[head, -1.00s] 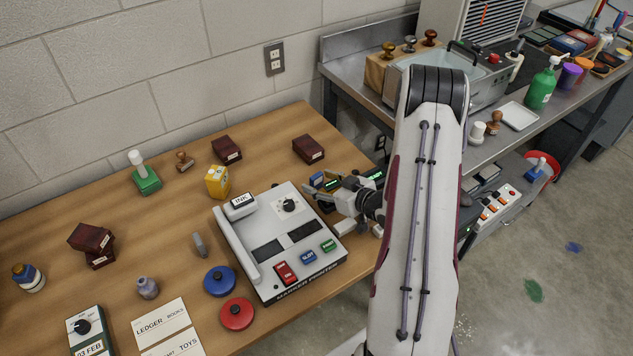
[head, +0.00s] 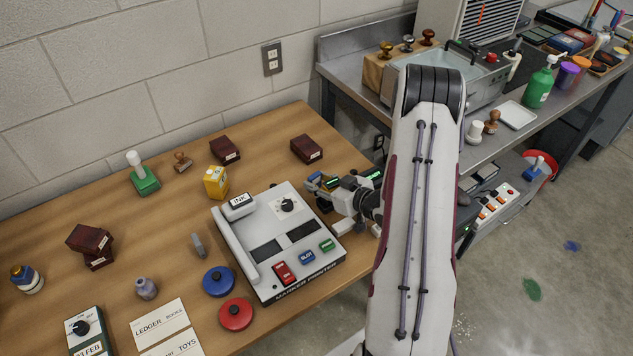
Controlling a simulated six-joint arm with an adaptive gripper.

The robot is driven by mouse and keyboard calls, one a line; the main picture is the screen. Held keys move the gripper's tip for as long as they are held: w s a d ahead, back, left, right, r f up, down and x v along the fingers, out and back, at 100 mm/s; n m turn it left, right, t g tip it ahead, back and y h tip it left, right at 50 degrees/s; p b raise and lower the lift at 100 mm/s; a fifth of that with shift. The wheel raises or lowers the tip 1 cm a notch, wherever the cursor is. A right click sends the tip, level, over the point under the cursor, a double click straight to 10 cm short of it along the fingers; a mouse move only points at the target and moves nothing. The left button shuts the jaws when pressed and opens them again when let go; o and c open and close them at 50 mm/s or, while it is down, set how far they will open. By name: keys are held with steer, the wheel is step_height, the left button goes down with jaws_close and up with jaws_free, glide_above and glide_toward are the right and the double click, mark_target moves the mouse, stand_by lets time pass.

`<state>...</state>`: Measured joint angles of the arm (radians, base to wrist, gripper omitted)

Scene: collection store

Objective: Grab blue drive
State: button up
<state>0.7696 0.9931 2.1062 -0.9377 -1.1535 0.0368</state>
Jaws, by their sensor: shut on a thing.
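The blue drive (head: 314,177) is a small blue block at the right part of the wooden table, behind the marker printer's right side. My gripper (head: 319,185) reaches in from the right, low over the table, and is shut on the blue drive. Whether the drive touches the table I cannot tell.
The white marker printer (head: 290,240) stands just left of and in front of my gripper. A dark red box (head: 306,149) lies behind it. A metal bench (head: 465,160) runs along the right.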

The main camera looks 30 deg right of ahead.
steer(key=shift+r, duration=0.1)
step_height(320, 180, up, 10)
stand_by(0.9)
